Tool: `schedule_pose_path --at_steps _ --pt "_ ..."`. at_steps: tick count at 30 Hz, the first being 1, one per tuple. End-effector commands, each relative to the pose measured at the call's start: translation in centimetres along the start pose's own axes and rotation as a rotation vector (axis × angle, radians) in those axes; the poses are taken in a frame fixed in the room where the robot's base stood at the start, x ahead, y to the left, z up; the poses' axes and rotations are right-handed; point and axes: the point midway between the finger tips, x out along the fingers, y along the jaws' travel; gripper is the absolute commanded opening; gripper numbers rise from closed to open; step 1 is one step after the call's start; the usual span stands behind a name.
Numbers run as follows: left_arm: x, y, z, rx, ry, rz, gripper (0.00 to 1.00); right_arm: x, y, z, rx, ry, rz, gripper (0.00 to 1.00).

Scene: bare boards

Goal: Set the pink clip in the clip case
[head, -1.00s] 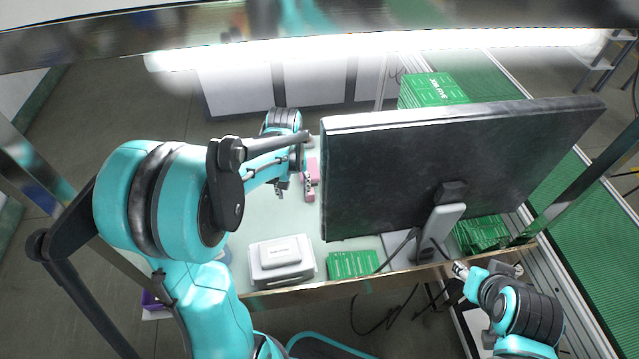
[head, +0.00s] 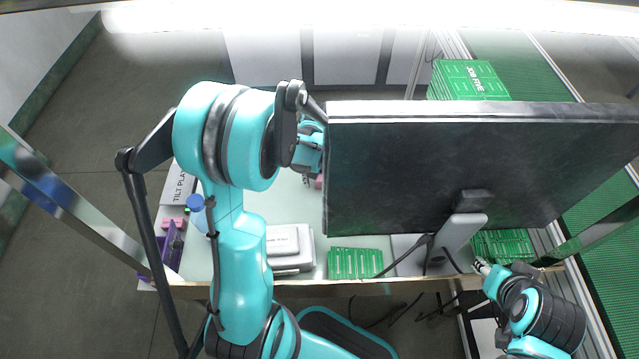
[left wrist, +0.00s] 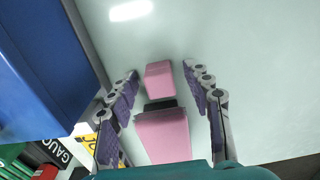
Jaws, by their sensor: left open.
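The pink clip (left wrist: 164,132), a pink block with a black middle part and a smaller pink block at its far end, lies on the pale tabletop in the left wrist view. My left gripper (left wrist: 164,84) is open, with its purple-padded fingers on either side of the clip. In the head view only a bit of pink (head: 318,182) shows beside the monitor; my arm and the monitor hide the left gripper's fingers. My right gripper (head: 483,266) is by the table's front edge, too small to read. A purple container (head: 173,250) stands at the table's left end; I cannot tell whether it is the clip case.
A large black monitor (head: 450,165) blocks the table's right side. A grey-white box (head: 288,246) and green boards (head: 355,263) lie near the front edge. A blue box (left wrist: 45,65) is close left of the left gripper. Pink pieces (head: 174,222) lie at the left end.

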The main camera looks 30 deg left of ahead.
Motion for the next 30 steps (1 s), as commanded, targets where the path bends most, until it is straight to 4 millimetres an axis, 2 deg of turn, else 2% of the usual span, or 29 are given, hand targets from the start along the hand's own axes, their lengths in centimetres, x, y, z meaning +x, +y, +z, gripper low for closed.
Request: schedule_pose_path --at_steps 5,9,10,19,22,26,30 --pt "-0.1 0.0 0.0 0.000 0.000 0.000 0.50 -0.1 0.0 -0.1 0.000 0.000 0.000 0.40" --pt "-0.1 0.0 0.0 0.000 0.000 0.000 0.14 -0.1 0.0 -0.1 0.000 0.000 0.000 0.40" --pt "-0.1 0.0 0.0 0.000 0.000 0.000 0.13 -0.1 0.0 -0.1 0.000 0.000 0.000 0.40" --pt "-0.1 0.0 0.0 0.000 0.000 0.000 0.10 -0.1 0.0 -0.1 0.000 0.000 0.000 0.40" --pt "-0.7 0.0 0.0 0.000 0.000 0.000 0.10 -0.3 0.0 -0.2 0.000 0.000 0.000 0.40" --pt "-2.8 0.0 0.0 0.000 0.000 0.000 0.10 -1.1 0.0 -0.8 0.000 0.000 0.000 0.40" --pt "-5.9 0.0 0.0 0.000 0.000 0.000 0.10 -2.2 0.0 -1.6 0.000 0.000 0.000 0.40"
